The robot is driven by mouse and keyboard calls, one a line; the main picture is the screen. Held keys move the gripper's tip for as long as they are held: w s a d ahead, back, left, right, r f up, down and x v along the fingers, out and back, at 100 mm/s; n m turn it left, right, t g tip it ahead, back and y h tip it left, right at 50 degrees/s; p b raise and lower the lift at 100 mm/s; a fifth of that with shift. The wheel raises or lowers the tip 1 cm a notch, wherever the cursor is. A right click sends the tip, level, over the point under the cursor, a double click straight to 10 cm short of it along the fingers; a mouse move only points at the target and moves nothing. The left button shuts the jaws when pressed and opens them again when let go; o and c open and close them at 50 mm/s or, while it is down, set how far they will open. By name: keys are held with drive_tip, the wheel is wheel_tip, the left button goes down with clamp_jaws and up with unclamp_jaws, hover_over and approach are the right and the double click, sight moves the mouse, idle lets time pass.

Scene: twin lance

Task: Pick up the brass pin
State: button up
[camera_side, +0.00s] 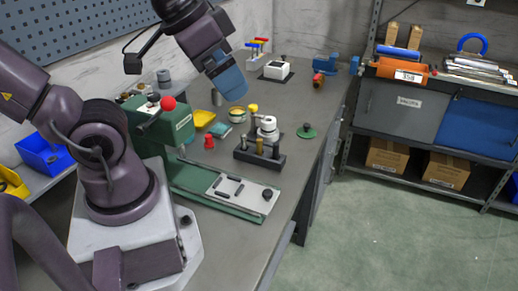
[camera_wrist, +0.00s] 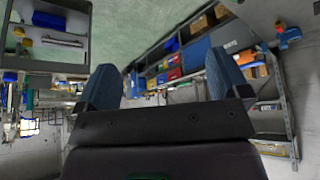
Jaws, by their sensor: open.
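What looks like the brass pin (camera_side: 259,146) is a small upright gold-brown cylinder at the front of a dark block (camera_side: 272,161) on the bench. A white rounded part (camera_side: 267,128) stands just behind it. My gripper (camera_side: 232,93), with blue fingers, hangs above and behind the pin in the side view, well apart from it. In the wrist view the two fingers of my gripper (camera_wrist: 163,85) are spread wide with nothing between them. The pin cannot be made out in the wrist view.
A red part (camera_side: 209,142), a green disc (camera_side: 306,132) and a yellow-rimmed round container (camera_side: 237,114) stand nearby. The bench is clear to the right front.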

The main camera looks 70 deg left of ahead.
drive_tip(key=c, duration=0.8)
drive_tip(key=shift+c, duration=0.2)
